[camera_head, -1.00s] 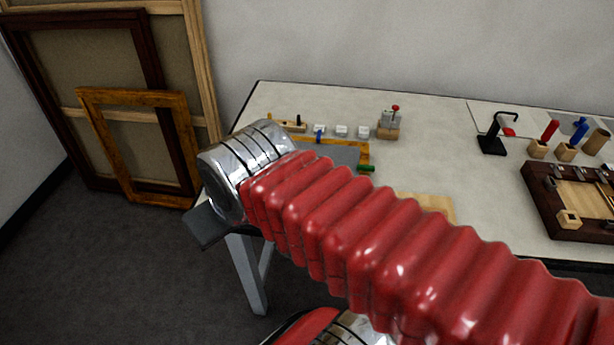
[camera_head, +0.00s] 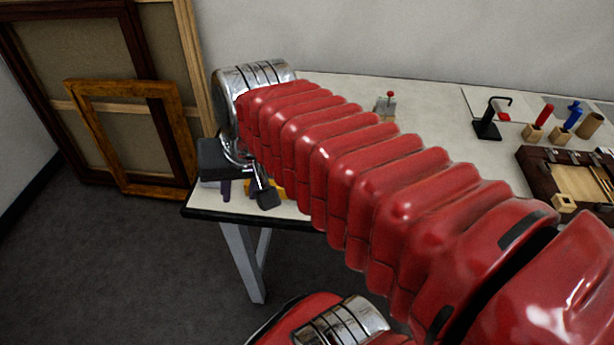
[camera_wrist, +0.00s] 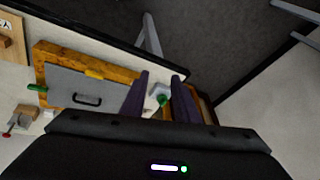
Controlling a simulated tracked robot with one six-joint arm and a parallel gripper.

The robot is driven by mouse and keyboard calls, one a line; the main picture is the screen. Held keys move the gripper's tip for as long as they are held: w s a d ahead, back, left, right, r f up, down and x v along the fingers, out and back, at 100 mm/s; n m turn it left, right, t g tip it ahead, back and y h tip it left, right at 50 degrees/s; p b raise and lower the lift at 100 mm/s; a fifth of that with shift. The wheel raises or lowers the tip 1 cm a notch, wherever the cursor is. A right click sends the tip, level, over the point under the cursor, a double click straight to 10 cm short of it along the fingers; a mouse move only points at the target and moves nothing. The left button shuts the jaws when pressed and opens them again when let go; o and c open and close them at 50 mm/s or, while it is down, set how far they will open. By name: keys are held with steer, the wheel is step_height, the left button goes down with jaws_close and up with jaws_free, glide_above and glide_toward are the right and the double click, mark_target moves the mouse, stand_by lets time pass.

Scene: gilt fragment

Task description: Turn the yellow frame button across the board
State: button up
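In the wrist view a gilt wooden frame (camera_wrist: 62,54) lies on the table with a grey board (camera_wrist: 70,84) set in it. The yellow button (camera_wrist: 95,74) is at the inner edge of the rail nearest the table's edge and looks to lie along that rail. A green button (camera_wrist: 37,88) sits on the rail at left. My gripper (camera_wrist: 160,84) is open, its two purple fingers apart, to the right of the yellow button. In the head view my gripper (camera_head: 245,190) is over the table's near left corner, and my arm hides most of the frame.
A pale block with a green top (camera_wrist: 162,97) shows between the fingers in the wrist view, apparently below them. A dark handle (camera_wrist: 88,100) is on the board. A red-knobbed tool (camera_head: 385,105) stands behind my arm. Picture frames (camera_head: 130,130) lean at left.

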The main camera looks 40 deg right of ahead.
steer(key=s+d+m+y, duration=0.2)
steer(key=d+m+y, duration=0.1)
steer(key=d+m, duration=1.9)
steer(key=shift+s+d+f+g, duration=0.2)
steer(key=shift+f+g, duration=0.1)
steer(key=shift+g, duration=0.1)
steer(key=shift+f, duration=0.1)
steer(key=x, duration=1.3)
steer(key=shift+w+a+f, duration=0.1)
steer(key=shift+w+f, duration=0.05)
steer(key=shift+f, duration=0.15)
jaws_close()
